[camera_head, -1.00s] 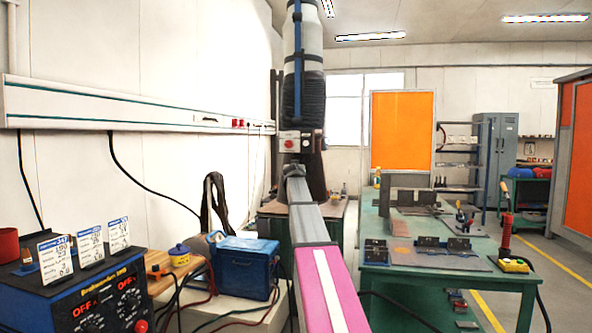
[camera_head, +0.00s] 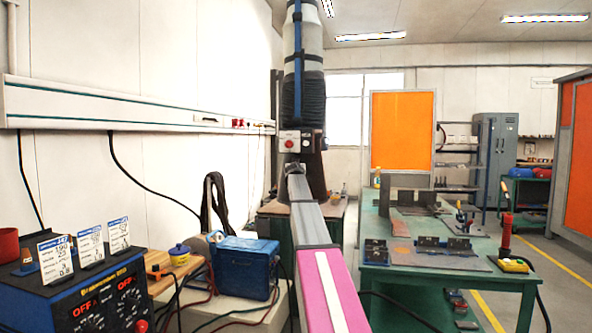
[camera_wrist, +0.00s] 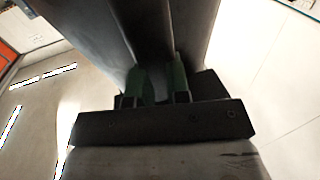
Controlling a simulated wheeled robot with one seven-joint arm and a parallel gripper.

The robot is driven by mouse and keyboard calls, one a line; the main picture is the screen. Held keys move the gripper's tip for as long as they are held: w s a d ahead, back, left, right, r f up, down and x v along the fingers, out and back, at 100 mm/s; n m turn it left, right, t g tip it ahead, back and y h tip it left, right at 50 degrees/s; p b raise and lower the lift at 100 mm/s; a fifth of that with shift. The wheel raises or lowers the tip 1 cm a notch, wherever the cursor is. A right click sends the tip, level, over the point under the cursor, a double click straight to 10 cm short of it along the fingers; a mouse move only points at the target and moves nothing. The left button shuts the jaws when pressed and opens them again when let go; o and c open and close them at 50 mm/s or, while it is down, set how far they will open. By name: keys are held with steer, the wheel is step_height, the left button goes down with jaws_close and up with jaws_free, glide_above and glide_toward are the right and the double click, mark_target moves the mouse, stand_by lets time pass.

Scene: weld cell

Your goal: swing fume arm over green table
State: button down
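The fume arm (camera_head: 304,95) hangs from above, a grey and black tube with blue stripes. Its dark hood (camera_head: 314,178) is at the bottom, with a small box with a red button in front. My arm reaches forward to the hood, and my gripper (camera_head: 294,170) is at its near side. In the wrist view my gripper's green fingers (camera_wrist: 158,84) stand close together around a dark part below the hood's dark surfaces (camera_wrist: 152,30). They look shut on it, though the contact is partly in shadow. The green table (camera_head: 445,283) stands to the right of the hood.
Metal fixtures (camera_head: 445,246) and an upright plate (camera_head: 410,196) are on the green table. A red-handled tool (camera_head: 506,232) is at its right edge. A blue box (camera_head: 246,266) and a welding power unit (camera_head: 95,295) are at left. A bench (camera_head: 270,207) stands below the hood.

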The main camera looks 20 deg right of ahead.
steer(key=s+d+m+g+h, duration=0.4)
steer(key=s+d+m+h, duration=0.1)
steer(key=s+d, duration=4)
steer(key=d+h, duration=0.1)
steer(key=d, duration=0.3)
steer(key=shift+g, duration=0.3)
steer(key=shift+s, duration=0.1)
steer(key=c, duration=1.1)
jaws_free()
steer(key=shift+a, duration=0.1)
steer(key=shift+a, duration=0.1)
steer(key=v, duration=1)
steer(key=shift+s+a, duration=0.2)
steer(key=shift+a, duration=0.1)
